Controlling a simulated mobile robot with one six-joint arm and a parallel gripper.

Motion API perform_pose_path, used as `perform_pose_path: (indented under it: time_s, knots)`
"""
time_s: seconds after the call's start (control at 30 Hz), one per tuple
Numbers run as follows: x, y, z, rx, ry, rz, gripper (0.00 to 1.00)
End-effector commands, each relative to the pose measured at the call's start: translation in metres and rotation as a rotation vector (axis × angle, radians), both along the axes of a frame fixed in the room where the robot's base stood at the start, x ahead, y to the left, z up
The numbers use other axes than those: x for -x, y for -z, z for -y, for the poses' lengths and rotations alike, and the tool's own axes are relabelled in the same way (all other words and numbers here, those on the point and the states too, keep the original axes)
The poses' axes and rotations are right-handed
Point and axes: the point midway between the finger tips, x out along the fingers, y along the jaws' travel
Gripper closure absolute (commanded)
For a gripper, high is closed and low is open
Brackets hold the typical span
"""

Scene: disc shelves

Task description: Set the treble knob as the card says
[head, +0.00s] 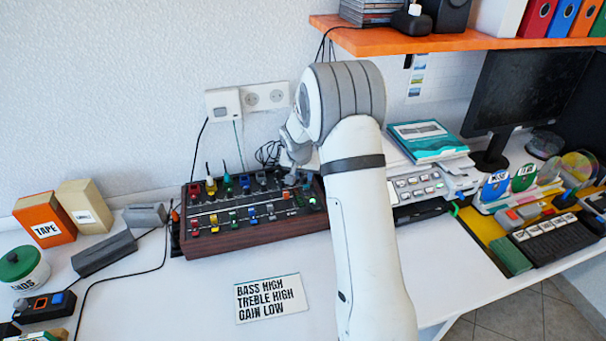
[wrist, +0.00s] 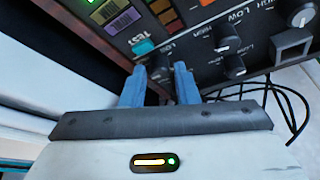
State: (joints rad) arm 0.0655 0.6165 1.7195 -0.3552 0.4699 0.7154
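The card (head: 268,298) lies on the white desk and reads BASS HIGH, TREBLE HIGH, GAIN LOW. The mixer (head: 250,231) has wooden sides and coloured sliders and switches. In the wrist view, my gripper (wrist: 158,76) is open, its two blue-grey fingers apart, pointing at the mixer panel. A dark knob (wrist: 158,68) shows between the fingertips; I cannot tell whether they touch it. Other dark knobs (wrist: 228,39) (wrist: 232,66) sit to its right, near HIGH and LOW marks. I cannot read which knob is treble. In the head view, my arm hides much of the gripper.
A teal book (head: 425,136) lies on a white device right of the mixer. An orange shelf (head: 440,42) hangs above. Black cables (wrist: 265,95) lie beside the panel. Boxes (head: 45,220) and a green-lidded jar (head: 22,265) stand at left. The desk around the card is clear.

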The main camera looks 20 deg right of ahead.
Motion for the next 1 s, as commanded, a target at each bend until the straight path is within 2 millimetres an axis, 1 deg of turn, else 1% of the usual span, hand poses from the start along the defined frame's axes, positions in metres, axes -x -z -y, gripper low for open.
perform_pose_path:
  time_s: [0.17, 0.2, 0.5, 0.53, 0.7, 0.83, 1.0]
  knots:
    - [-0.0001, 0.0001, 0.0001, 0.000, 0.000, 0.000, 0.72]
    - [-0.0001, 0.0001, 0.0001, 0.000, 0.000, 0.000, 0.74]
    - [0.0001, -0.0002, 0.0000, 0.000, 0.000, 0.000, 0.99]
    - [0.0001, -0.0002, 0.0000, 0.000, 0.000, 0.000, 1.00]
    - [-0.0002, 0.0022, -0.0005, 0.000, 0.012, 0.000, 1.00]
    - [-0.0011, 0.0052, -0.0012, 0.000, 0.059, 0.001, 1.00]
    - [-0.0008, 0.0029, -0.0014, 0.000, 0.118, 0.001, 1.00]
